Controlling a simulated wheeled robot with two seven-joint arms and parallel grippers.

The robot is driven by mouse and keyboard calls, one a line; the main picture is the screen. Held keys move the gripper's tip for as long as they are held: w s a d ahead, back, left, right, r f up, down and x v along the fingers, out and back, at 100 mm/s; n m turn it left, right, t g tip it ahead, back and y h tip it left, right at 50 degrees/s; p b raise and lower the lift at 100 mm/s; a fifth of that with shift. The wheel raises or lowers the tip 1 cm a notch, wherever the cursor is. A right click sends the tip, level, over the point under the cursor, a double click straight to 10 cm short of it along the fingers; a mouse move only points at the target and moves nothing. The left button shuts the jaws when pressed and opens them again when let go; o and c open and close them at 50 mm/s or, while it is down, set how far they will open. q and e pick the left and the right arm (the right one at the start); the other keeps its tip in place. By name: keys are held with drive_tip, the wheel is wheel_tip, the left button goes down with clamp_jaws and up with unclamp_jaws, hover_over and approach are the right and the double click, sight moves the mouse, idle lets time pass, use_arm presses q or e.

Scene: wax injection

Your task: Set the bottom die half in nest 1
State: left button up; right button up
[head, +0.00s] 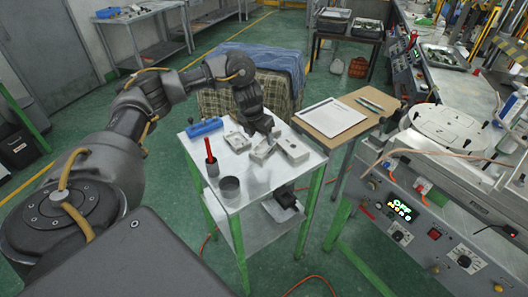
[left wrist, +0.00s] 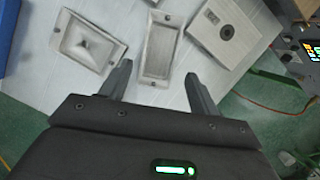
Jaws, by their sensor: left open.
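Grey metal die pieces lie on the white-topped cart (head: 262,181). In the left wrist view, one piece has a pyramid-shaped recess (left wrist: 88,42), one has a long rectangular recess (left wrist: 160,48), and a squarer block has a round dark hole (left wrist: 225,33). I cannot tell which is the bottom die half. My left gripper (head: 262,128) is above the cart; the wrist view shows it open (left wrist: 160,84), fingertips either side of the near end of the rectangular-recess piece. Whether they touch it is unclear. Nest 1 cannot be identified. My right gripper is not in view.
A wooden side table with white paper (head: 331,117) adjoins behind. A machine with a round plate (head: 446,127) stands right.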

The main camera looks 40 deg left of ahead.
sight(264, 147)
use_arm(q)
drive_tip(key=shift+w+f, duration=0.1)
drive_tip(key=shift+f, duration=0.45)
drive_tip(key=shift+a, duration=0.1)
drive_tip(key=shift+w+f, duration=0.1)
drive_tip(key=shift+f, duration=0.2)
drive_tip(key=x, duration=0.4)
drive_tip(key=shift+w+f, duration=0.2)
drive_tip(key=shift+w, duration=0.15)
drive_tip(key=shift+s, duration=0.1)
drive_tip(key=shift+c, duration=0.9)
drive_tip(key=c, duration=0.9)
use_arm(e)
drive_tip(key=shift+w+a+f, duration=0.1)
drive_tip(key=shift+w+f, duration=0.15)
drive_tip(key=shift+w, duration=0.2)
use_arm(q)
drive_tip(key=shift+r, duration=0.1)
